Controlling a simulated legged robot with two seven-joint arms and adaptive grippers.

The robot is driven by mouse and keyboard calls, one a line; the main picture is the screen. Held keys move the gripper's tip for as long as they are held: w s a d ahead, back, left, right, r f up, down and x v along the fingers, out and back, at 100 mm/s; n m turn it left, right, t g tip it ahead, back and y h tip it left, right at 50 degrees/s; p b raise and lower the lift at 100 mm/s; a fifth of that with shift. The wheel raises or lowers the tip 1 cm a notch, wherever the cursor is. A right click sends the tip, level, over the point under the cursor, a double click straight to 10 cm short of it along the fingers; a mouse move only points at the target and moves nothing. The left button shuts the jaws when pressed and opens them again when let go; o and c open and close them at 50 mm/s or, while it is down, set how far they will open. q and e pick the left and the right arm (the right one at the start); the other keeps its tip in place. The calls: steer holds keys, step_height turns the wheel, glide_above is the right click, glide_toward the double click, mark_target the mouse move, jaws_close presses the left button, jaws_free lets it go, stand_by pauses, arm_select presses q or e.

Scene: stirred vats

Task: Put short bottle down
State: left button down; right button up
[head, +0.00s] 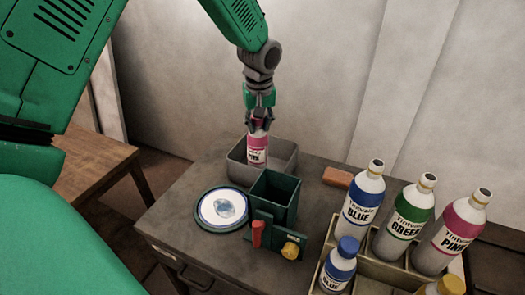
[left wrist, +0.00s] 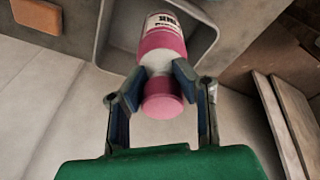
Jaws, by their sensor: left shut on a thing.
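My left gripper (head: 259,117) is shut on a short bottle (head: 257,150) with a pink label and pink cap, around its neck. The bottle is upright, its lower part inside or just above the grey bin (head: 284,172); I cannot tell whether it touches the bin floor. In the left wrist view, my left gripper (left wrist: 158,82) has its two fingers on either side of the bottle (left wrist: 163,42) just below the cap, with the grey bin (left wrist: 205,38) beyond. My right gripper is not in view.
A dark green vat (head: 274,195) stands in front of the bin, with a red lever (head: 257,233) and yellow knob (head: 290,249). A round dish (head: 222,208) is left of it. A caddy (head: 383,270) of several bottles stands right. An orange block (head: 337,178) lies behind.

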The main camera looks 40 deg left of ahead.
mark_target(259, 142)
arm_select(q)
step_height(259, 142, down, 6)
steer(key=shift+w+f, duration=0.1)
steer(key=c, duration=1.3)
jaws_free()
step_height(259, 142, up, 12)
steer(key=s+d, duration=0.1)
steer(key=shift+s+d+p, duration=0.15)
steer(key=shift+s+p, duration=0.05)
steer(key=shift+p, duration=0.15)
